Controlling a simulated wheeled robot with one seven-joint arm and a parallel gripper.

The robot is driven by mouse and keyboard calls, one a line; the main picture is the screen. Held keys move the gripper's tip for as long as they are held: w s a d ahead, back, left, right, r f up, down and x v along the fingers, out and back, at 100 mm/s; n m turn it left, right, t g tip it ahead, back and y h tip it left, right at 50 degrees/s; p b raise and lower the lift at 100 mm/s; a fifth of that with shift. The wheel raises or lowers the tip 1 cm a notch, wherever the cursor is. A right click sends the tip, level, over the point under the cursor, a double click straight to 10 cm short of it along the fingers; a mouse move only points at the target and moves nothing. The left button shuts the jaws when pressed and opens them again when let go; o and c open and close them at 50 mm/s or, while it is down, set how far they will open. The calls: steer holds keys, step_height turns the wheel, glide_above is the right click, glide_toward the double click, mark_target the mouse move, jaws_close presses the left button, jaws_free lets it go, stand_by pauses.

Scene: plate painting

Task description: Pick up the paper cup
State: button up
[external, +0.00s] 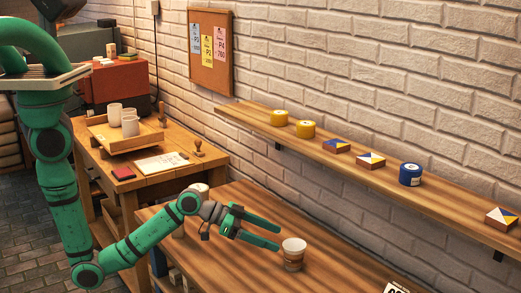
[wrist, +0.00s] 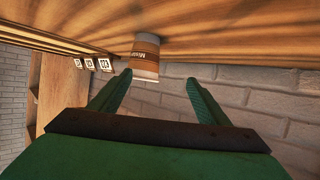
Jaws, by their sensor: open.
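The paper cup (external: 293,254) is white at the rim with a brown band and stands upright on the wooden table (external: 345,275). It also shows in the wrist view (wrist: 145,57), where the picture is upside down and the band bears dark lettering. My gripper (external: 279,238) is open and empty, just left of the cup in the external view. In the wrist view the fingertips (wrist: 158,79) point toward the cup, which lies beyond them and nearer the left finger. Whether a finger touches it, I cannot tell.
Another cup (external: 198,189) stands behind my wrist. A side table (external: 160,183) is at the left. The table right of the cup is mostly clear.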

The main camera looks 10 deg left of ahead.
mark_target(305, 268)
steer(key=s+d, duration=0.1)
steer(key=s+m+g, duration=0.1)
steer(key=shift+s+d+f, duration=0.35)
steer(key=shift+s+d, duration=0.05)
steer(key=x, duration=0.4)
steer(key=shift+s+d+f, duration=0.1)
steer(key=shift+f, duration=0.1)
steer(key=shift+f+x, duration=0.2)
steer(key=shift+x, duration=2.95)
steer(key=shift+c, duration=0.7)
steer(key=c, duration=0.9)
